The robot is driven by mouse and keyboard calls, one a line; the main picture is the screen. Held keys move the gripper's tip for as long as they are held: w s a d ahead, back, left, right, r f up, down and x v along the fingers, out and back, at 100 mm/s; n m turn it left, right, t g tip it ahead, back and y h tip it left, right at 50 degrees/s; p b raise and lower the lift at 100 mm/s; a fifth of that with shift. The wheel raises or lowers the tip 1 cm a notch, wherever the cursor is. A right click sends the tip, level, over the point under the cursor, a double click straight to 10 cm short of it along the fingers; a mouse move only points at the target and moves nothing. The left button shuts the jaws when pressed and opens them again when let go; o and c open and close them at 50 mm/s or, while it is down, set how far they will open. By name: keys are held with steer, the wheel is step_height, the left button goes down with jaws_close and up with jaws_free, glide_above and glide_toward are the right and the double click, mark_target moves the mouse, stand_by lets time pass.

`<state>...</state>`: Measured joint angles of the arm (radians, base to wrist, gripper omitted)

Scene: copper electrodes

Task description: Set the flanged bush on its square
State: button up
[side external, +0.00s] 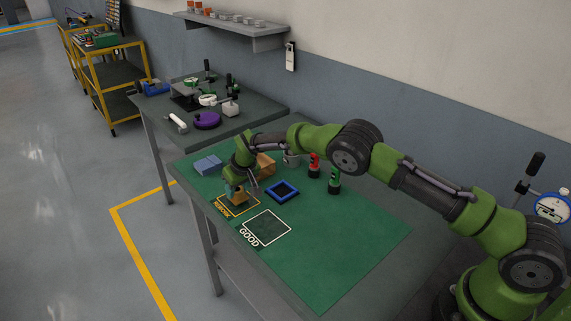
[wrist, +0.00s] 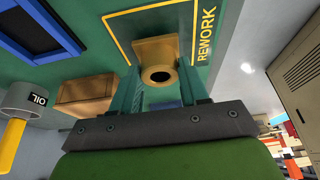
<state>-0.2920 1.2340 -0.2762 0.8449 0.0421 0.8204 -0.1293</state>
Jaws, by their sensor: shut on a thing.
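The flanged bush (wrist: 158,73), brass-coloured with a dark round bore and a square-looking flange, sits between the two fingers of my gripper (wrist: 161,86) in the wrist view. My gripper is shut on it. In the side view the bush (side external: 239,199) shows small below my gripper (side external: 236,188), over the yellow-outlined REWORK square (wrist: 149,11). I cannot tell whether the bush touches the mat. The white-outlined GOOD square (side external: 267,228) is empty, just nearer the camera. The yellow REWORK square also shows in the side view (side external: 257,207), partly hidden by the bush and gripper.
A blue-rimmed tray (side external: 282,182), a tan block (side external: 266,165), a light blue block (side external: 207,165), a red bottle (side external: 314,166) and a green bottle (side external: 334,181) stand farther back on the green mat (side external: 340,245). The mat's front and right are clear.

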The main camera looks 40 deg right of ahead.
steer(key=shift+w+f, duration=0.1)
steer(key=shift+f, duration=0.25)
steer(key=shift+f, duration=0.15)
steer(key=o, duration=1.3)
